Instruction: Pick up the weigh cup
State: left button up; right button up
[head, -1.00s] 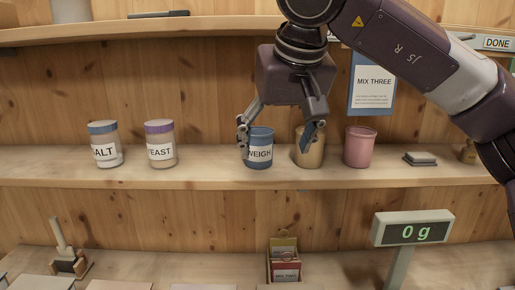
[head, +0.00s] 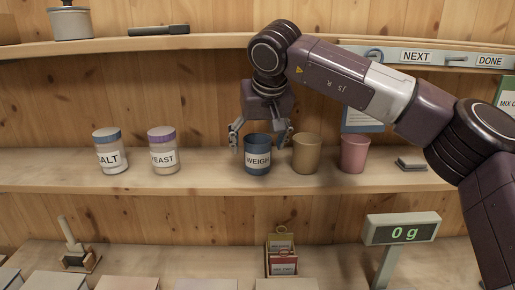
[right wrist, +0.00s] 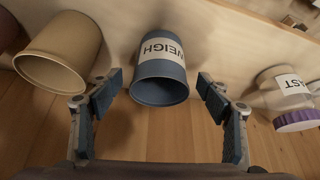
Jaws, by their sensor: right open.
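The weigh cup (head: 257,152) is a dark blue cup with a white WEIGH label, upright on the middle shelf. It also shows in the right wrist view (right wrist: 160,82), its open mouth toward my palm. My right gripper (head: 261,148) is open, with one finger on each side of the cup near its rim. In the right wrist view the fingertips (right wrist: 160,88) stand apart from the cup, with a gap on both sides. Nothing is held. My left gripper is not in view.
A tan cup (head: 306,153) stands close to the right finger, with a pink cup (head: 354,154) beyond it. The yeast jar (head: 163,150) and salt jar (head: 110,151) stand to the left. A scale display (head: 402,229) reads 0 g below. The shelf between yeast and weigh cup is clear.

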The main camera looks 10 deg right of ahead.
jog(key=shift+x, duration=0.9)
jog(key=shift+r, duration=0.1)
jog(key=shift+c, duration=0.3)
jog(key=shift+c, duration=1.4)
jog(key=c, duration=0.7)
jog(key=shift+c, duration=0.2)
